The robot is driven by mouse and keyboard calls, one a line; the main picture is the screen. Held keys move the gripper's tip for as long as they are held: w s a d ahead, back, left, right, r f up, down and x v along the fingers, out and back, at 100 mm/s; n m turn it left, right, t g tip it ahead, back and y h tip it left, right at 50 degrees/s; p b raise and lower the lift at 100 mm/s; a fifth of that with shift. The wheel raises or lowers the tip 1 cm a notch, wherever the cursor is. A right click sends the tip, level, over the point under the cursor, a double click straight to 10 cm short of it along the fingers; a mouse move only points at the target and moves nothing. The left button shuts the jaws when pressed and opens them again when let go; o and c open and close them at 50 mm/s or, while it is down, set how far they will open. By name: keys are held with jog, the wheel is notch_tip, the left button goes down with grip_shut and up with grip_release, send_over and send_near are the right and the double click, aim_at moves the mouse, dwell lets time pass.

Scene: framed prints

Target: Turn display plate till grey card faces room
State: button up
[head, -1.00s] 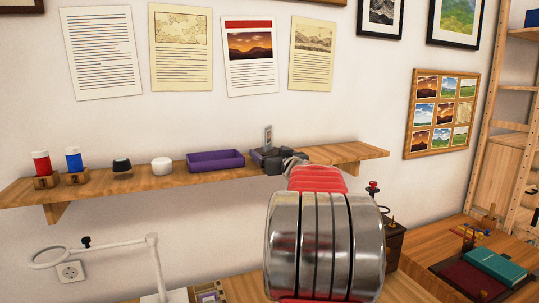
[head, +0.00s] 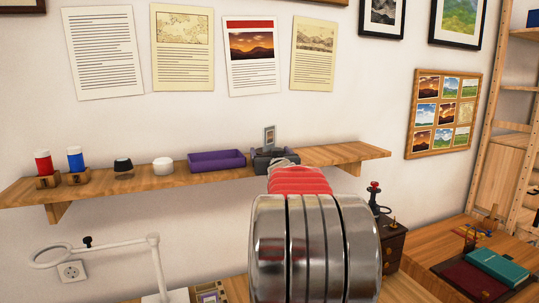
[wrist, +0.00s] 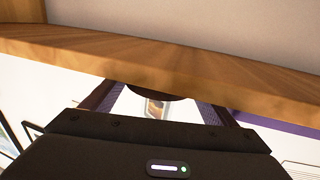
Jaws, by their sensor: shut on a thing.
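The display plate (head: 269,137) stands upright on the wooden shelf, right of the purple tray.
The shelf (head: 335,153) also carries a purple tray (head: 216,161), a white knob (head: 163,165), a black knob (head: 123,166), and red (head: 43,162) and blue (head: 75,159) stamps. A white ring lamp (head: 105,247) stands below. The shelf is clear to the right.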

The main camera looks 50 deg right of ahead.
jog(key=shift+a+r+m, duration=0.2)
jog(key=shift+m, duration=0.1)
dwell(0.4)
jog(key=o, duration=0.8)
jog(key=shift+o, duration=1.3)
jog(key=shift+f, duration=0.2)
jog(key=shift+s, duration=0.1)
jog(key=v, duration=1.3)
jog(key=shift+a, duration=0.5)
